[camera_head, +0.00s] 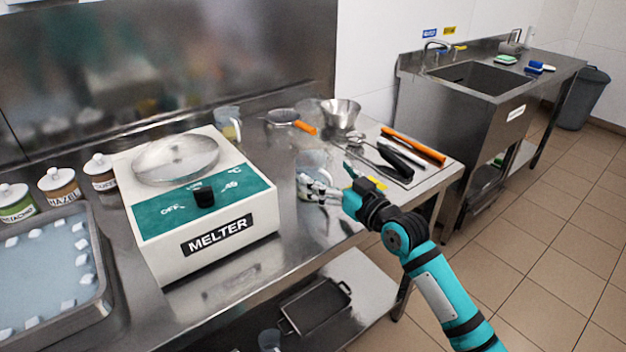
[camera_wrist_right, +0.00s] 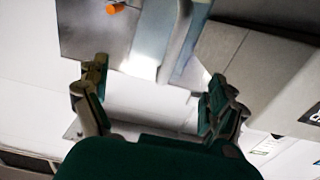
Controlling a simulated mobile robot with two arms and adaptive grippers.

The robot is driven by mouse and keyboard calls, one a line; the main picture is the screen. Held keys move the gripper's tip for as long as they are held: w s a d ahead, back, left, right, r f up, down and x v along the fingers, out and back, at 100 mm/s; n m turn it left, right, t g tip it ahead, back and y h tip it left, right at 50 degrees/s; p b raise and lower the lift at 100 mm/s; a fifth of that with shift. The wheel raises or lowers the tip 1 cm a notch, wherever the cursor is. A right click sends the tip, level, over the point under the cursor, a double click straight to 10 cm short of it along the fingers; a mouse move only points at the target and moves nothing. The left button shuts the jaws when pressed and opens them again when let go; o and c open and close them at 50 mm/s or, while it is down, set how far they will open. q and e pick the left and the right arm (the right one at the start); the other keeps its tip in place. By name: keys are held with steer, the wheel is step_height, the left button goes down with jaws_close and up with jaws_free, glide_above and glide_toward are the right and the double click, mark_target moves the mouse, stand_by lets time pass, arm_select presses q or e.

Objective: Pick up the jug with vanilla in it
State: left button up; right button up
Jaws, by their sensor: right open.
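A clear jug (camera_head: 313,162) stands on the steel table right of the melter, partly behind my right gripper (camera_head: 318,187); its contents are hard to make out. Another clear jug (camera_head: 228,123) with something yellowish in it stands behind the melter. I cannot tell for sure which jug has vanilla in it. My right gripper is open, with its fingers at the near jug. In the right wrist view the open fingers (camera_wrist_right: 157,80) frame a pale, see-through shape, and a curved strip (camera_wrist_right: 177,42) like a handle lies beyond them; contact cannot be told. My left gripper is not in view.
The white melter (camera_head: 205,235) stands left of my gripper. A metal bowl (camera_head: 341,113), an orange-handled sieve (camera_head: 282,117) and a tray with utensils (camera_head: 432,177) lie behind and to the right. Lidded jars (camera_head: 58,186) and a pan (camera_head: 100,285) are at the left.

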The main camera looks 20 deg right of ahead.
mark_target(320, 169)
steer(key=x, duration=0.6)
steer(key=shift+c, duration=0.4)
steer(key=c, duration=1.2)
